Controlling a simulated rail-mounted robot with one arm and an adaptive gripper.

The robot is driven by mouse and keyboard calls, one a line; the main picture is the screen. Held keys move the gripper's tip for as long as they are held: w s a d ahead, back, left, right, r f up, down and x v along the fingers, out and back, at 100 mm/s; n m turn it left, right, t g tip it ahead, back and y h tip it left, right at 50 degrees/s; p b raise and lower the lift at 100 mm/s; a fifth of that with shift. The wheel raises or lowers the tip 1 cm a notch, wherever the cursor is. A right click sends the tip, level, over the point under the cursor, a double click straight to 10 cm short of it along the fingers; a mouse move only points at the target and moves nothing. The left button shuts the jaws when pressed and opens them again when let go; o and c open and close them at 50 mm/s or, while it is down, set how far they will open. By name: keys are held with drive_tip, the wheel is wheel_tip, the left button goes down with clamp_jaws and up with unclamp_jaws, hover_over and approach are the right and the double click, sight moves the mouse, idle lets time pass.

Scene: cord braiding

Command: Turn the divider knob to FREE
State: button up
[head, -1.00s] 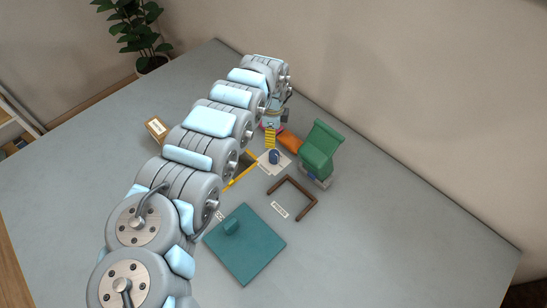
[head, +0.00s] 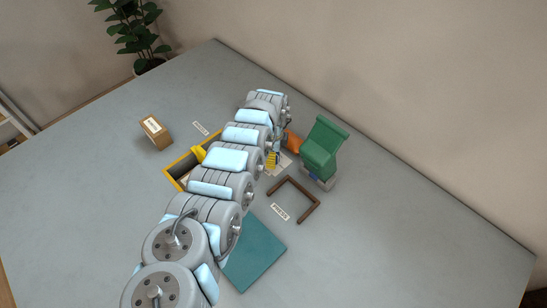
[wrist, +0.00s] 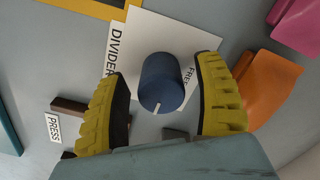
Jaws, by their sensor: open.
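The divider knob (wrist: 162,82) is a dark blue cylinder on a white plate (wrist: 150,35) in the wrist view. "DIVIDER" is printed left of it, and a partly covered "FREE" label is to its right. A short white mark on the knob points toward the bottom of the picture, not at the label. My gripper (wrist: 161,76) is open, with one yellow ribbed finger on each side of the knob and gaps between. In the head view my gripper (head: 272,160) is mostly behind my arm, and the knob cannot be made out.
An orange piece (head: 293,143) and a green piece (head: 322,150) stand close right of my gripper. A brown U-shaped frame (head: 311,190) lies in front, by a PRESS label. A yellow-edged tray (head: 172,178), teal mat (head: 258,255) and small box (head: 155,133) are around my arm.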

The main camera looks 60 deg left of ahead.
drive_tip(key=c, duration=1.2)
